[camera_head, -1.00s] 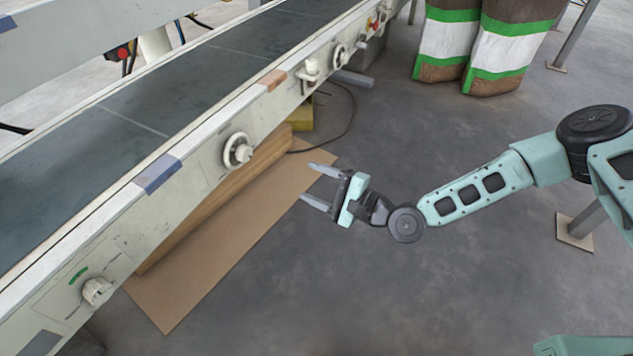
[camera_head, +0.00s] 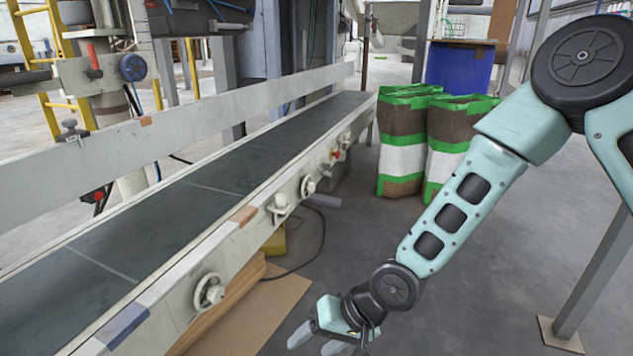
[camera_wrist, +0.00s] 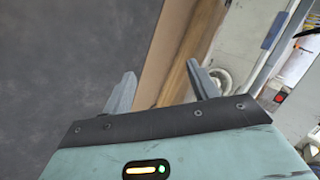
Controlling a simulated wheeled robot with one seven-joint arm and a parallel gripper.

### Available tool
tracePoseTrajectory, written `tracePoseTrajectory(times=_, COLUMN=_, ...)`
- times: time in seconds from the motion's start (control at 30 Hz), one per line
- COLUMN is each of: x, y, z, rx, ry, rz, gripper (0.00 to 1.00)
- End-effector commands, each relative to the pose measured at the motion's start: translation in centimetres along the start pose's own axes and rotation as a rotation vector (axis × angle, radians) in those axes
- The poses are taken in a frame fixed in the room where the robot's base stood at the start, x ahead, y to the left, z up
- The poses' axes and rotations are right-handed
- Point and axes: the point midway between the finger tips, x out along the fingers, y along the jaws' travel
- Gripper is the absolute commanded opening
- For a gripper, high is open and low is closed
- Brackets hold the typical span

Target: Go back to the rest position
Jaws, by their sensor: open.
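My gripper (camera_head: 318,343) is low at the bottom middle of the head view, to the right of the conveyor. Its jaws are apart, with nothing seen between them. In the wrist view my gripper (camera_wrist: 163,86) shows two separate grey fingers in front of the floor, a cardboard sheet (camera_wrist: 165,60) and a wooden beam (camera_wrist: 190,45). My arm reaches down from the upper right of the head view.
A conveyor (camera_head: 225,187) with knobs along its side runs from lower left to the back. Green, white and brown bags (camera_head: 402,150) stand behind, near a blue barrel (camera_head: 460,68). A grey post (camera_head: 600,275) stands at right.

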Motion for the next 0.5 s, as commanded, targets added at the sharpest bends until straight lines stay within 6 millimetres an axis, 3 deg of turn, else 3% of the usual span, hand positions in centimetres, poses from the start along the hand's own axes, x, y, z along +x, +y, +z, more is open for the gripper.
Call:
tracePoseTrajectory(times=0.03, x=-2.1, y=-0.4, z=0.4, rx=-0.063, ry=-0.008, rz=0.069, gripper=0.59)
tracePoseTrajectory(times=0.2, x=-8.1, y=-0.6, z=2.4, rx=-0.227, ry=-0.059, rz=0.274, gripper=0.59)
tracePoseTrajectory(times=0.5, x=-18.8, y=-2.1, z=7.8, rx=-0.405, ry=-0.164, rz=0.497, gripper=0.59)
